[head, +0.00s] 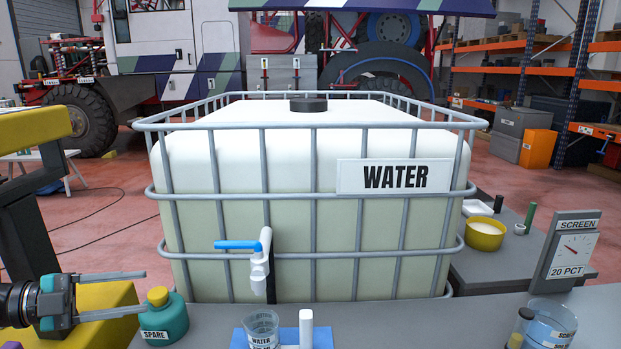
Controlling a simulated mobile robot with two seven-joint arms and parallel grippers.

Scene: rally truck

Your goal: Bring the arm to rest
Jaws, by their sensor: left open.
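My left gripper (143,293) comes in at the lower left. Its two fingers are apart with nothing between them, and they point right. The fingertips are close to a teal bottle (168,322) marked SPARE with a yellow cap; I cannot tell whether they touch it. My right gripper is not in view.
A caged white WATER tank (300,220) with a blue-handled tap (258,262) stands behind the grey bench (400,322). On the bench are a WATER beaker (262,330), a larger beaker (551,325) and a SCREEN gauge (572,250). A yellow bowl (485,234) sits at right.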

